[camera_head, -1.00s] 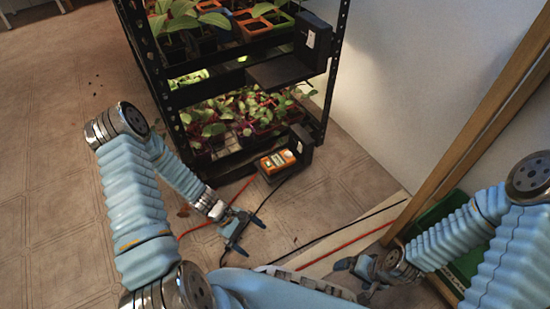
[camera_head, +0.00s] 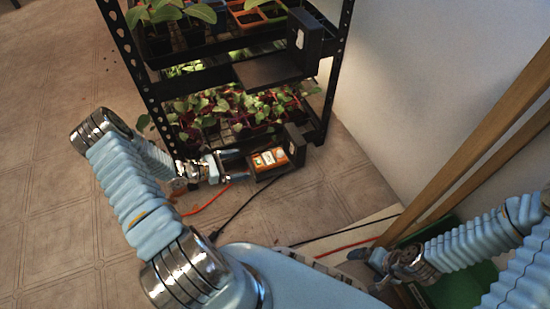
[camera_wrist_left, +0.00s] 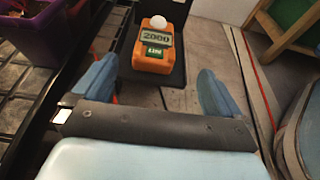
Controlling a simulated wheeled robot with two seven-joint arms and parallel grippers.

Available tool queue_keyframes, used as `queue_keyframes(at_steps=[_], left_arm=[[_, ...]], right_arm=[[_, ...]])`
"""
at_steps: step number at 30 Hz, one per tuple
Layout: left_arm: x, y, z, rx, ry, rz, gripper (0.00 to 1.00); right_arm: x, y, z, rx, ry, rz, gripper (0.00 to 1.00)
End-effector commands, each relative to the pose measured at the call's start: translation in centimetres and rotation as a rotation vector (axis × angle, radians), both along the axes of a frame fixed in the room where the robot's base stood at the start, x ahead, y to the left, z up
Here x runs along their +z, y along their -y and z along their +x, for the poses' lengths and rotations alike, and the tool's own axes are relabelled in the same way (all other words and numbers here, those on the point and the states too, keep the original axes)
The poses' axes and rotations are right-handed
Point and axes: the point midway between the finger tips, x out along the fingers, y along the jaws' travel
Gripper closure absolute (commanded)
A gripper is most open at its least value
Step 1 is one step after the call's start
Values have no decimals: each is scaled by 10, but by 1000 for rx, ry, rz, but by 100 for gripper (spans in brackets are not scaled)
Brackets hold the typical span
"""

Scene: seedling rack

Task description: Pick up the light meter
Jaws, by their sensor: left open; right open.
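The light meter (camera_head: 269,160) is orange with a grey display and a white dome. It lies on a small black bracket shelf (camera_head: 270,174) at the lower front corner of the rack. In the left wrist view the light meter (camera_wrist_left: 157,46) shows "2000" and sits ahead of the fingers, between their lines. My left gripper (camera_head: 224,166) is open, just left of the meter and apart from it; its two blue fingers also show in the left wrist view (camera_wrist_left: 158,85). My right gripper (camera_head: 378,270) is at the lower right, far from the meter; its fingertips are small in view.
The black rack (camera_head: 150,110) holds trays of seedlings (camera_head: 235,110) behind the meter. A second black bracket (camera_head: 275,72) juts out above. Cables cross the floor. Floor at left is clear.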

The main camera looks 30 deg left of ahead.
Motion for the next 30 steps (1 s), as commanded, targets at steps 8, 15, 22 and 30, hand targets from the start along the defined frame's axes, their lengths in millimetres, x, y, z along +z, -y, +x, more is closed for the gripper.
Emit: queue_keyframes(at_steps=[8,15,22,30], left_arm=[[-17,35,40,-5,1,0,0],[-22,44,54,-5,1,1,0],[-31,62,83,-6,0,0,0],[-33,68,91,-5,-2,1,0]], right_arm=[[-9,0,0,-1,2,0,0],[-12,0,1,-2,2,0,0],[-22,0,1,-3,5,-1,0],[-22,0,1,-3,5,-2,0]])
